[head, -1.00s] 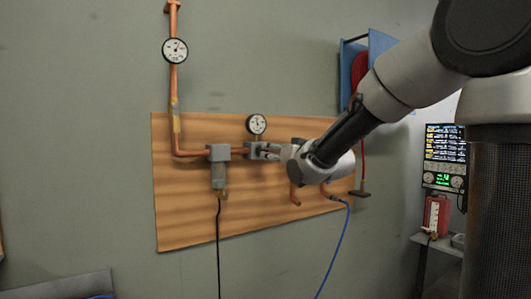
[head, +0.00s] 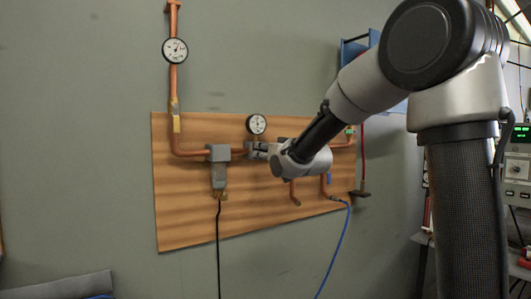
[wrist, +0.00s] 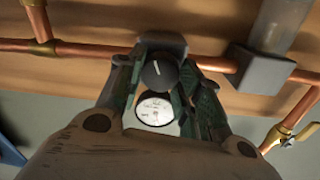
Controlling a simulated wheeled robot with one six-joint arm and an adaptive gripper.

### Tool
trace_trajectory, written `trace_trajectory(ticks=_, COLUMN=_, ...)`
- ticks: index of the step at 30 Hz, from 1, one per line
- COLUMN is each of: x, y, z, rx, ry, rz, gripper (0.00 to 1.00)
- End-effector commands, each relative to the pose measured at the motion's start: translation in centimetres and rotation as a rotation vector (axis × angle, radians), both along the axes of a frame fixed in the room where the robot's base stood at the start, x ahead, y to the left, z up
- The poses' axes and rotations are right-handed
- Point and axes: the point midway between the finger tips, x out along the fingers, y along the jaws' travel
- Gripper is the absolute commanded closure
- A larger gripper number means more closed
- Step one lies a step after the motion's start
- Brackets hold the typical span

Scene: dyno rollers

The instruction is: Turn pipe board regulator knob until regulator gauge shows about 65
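The regulator knob (wrist: 160,71) is round and black with a white line on its face, which stands near upright and tilts slightly in the wrist view. My gripper (wrist: 160,75) has one green-and-dark finger on each side of the knob, with both appearing to touch it. The regulator gauge (wrist: 155,110) is a white dial partly framed by the fingers. In the head view the regulator gauge (head: 256,124) sits above the pipe, its needle too small to read surely. My gripper (head: 264,151) reaches the regulator from the right and hides the knob there.
The wooden pipe board (head: 185,225) hangs on the grey wall with copper pipes. Another gauge (head: 175,50) sits higher on the left pipe. A grey filter unit (head: 218,165) is left of the regulator. Black and blue hoses (head: 337,235) hang below.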

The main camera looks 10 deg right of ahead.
Motion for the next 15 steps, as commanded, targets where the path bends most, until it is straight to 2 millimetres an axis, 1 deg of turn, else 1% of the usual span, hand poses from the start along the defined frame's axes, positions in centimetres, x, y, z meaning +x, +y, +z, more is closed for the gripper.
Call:
trace_trajectory(ticks=5, x=-0.01, y=0.0, z=-0.01, rx=-0.015, ry=-0.005, rz=0.0, gripper=0.88)
trace_trajectory(ticks=11, x=-0.03, y=0.04, z=-0.01, rx=-0.159, ry=-0.052, rz=0.0, gripper=0.88)
trace_trajectory(ticks=15, x=-0.03, y=0.04, z=-0.02, rx=-0.189, ry=-0.061, rz=-0.001, gripper=0.88)
